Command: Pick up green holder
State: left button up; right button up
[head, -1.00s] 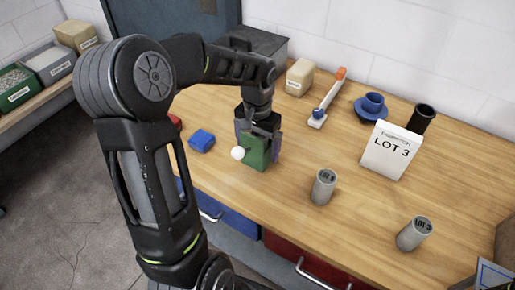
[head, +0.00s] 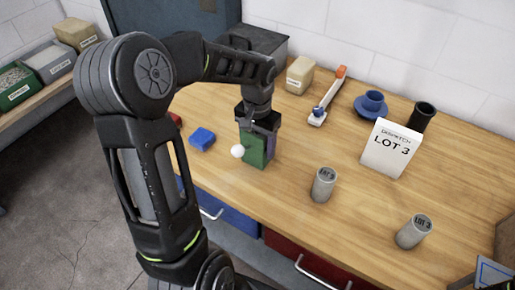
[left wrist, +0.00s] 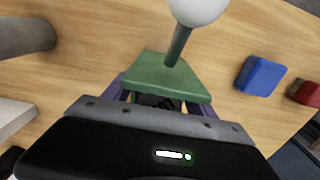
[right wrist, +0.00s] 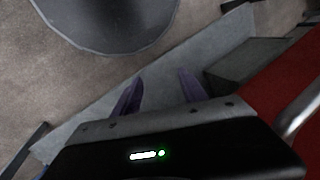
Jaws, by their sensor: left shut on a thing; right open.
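The green holder (head: 254,151) is a green block with a white ball on a short stem. It stands upright on the wooden table, left of the middle. My left gripper (head: 261,140) comes down over it from above and is shut on it, with purple fingers at its sides. The left wrist view also shows the green holder (left wrist: 168,76) between the fingers, its white ball (left wrist: 198,8) pointing away. I cannot tell whether the holder touches the table. My right gripper (right wrist: 160,95) is open and empty, off the table above the floor near a red drawer (right wrist: 275,110).
A blue block (head: 202,139) lies left of the holder. Grey cylinders (head: 324,185) (head: 413,232) stand to the right, before a white LOT 3 sign (head: 391,148). Bare table lies between.

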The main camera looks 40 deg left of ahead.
pick_arm(q)
jog(key=c, duration=1)
jog(key=shift+r, duration=0.15)
notch_tip(320, 180, up, 10)
jog(key=shift+f+b, duration=0.1)
jog(key=shift+b, duration=0.6)
